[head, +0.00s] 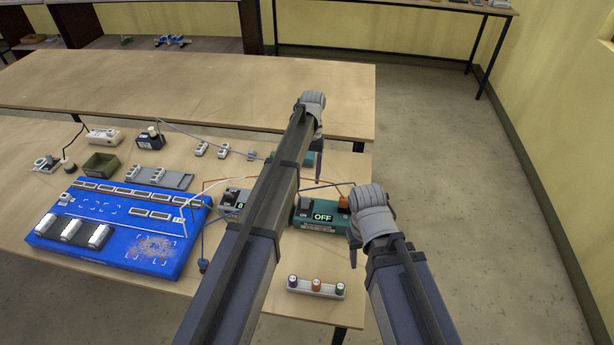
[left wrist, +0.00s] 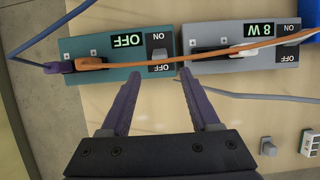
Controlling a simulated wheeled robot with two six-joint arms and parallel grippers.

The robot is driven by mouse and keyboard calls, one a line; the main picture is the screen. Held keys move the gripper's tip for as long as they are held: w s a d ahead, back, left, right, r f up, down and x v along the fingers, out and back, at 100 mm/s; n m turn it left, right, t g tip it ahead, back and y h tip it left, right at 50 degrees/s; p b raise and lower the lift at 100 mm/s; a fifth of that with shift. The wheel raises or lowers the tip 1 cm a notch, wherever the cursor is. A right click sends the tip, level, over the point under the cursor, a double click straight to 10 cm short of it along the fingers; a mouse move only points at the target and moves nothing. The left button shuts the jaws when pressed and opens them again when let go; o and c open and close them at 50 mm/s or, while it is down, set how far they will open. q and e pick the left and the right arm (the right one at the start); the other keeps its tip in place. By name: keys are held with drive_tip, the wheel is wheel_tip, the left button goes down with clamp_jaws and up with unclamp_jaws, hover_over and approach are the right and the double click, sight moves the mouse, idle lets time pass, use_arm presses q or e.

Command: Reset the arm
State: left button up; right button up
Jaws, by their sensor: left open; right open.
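My left gripper (head: 318,168) is at the end of the long arm that crosses the middle of the head view. In the left wrist view its two purple fingers (left wrist: 154,78) are apart with nothing between them, pointing at the lower edge of a teal switch box (left wrist: 112,62). That box reads OFF and also shows in the head view (head: 322,218). A grey box (left wrist: 238,48) reading 8 W is beside it. My right gripper (head: 354,238) is open at the right, near the teal box and the table edge. Its fingers are partly hidden by its wrist.
A blue board (head: 60,235) with several modules lies at the left. Orange, blue and white wires cross the boxes. A second table (head: 200,85) behind is mostly bare. Floor is free at right.

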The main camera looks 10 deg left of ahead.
use_arm(q)
drive_tip(key=s+d+m+t, duration=0.2)
drive_tip(key=s+d, duration=0.1)
drive_tip(key=s, duration=0.9)
drive_tip(key=s+d+f+m+t+y, duration=0.1)
drive_tip(key=s+d+t, duration=0.1)
drive_tip(key=s, duration=1.1)
drive_tip(key=shift+s+d+f+m, duration=0.2)
drive_tip(key=shift+d+f+m, duration=0.15)
drive_tip(key=shift+d, duration=0.5)
drive_tip(key=shift+s, duration=0.1)
use_arm(e)
drive_tip(key=shift+s, duration=0.1)
